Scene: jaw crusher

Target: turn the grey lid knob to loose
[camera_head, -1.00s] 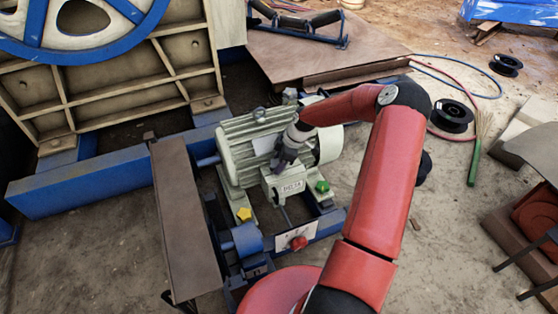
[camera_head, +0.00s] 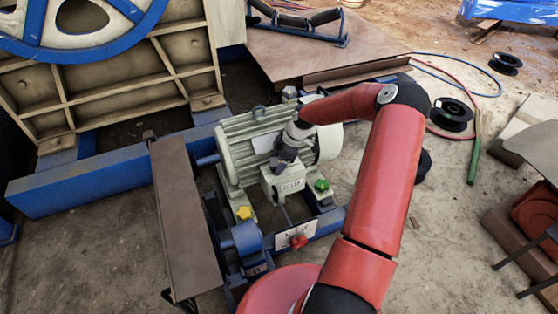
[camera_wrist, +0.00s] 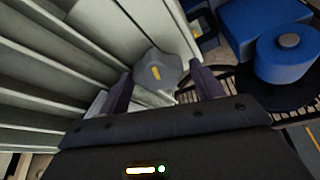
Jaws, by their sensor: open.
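The grey lid knob (camera_wrist: 158,68) shows in the wrist view with a short yellow mark on its top. It sits beside the ribbed side of the pale green motor (camera_head: 238,145). My gripper (camera_wrist: 163,84) is open, with one dark finger on each side of the knob's near part. I cannot tell whether the fingers touch it. In the head view my gripper (camera_head: 286,157) is over the motor's terminal box (camera_head: 288,184), and the knob is hidden there.
A yellow star knob (camera_head: 243,212), a green knob (camera_head: 321,185) and a red knob (camera_head: 298,241) on a white dial plate are close by. A brown guard plate (camera_head: 183,215) stands left of the motor. Blue parts (camera_wrist: 285,50) lie right in the wrist view.

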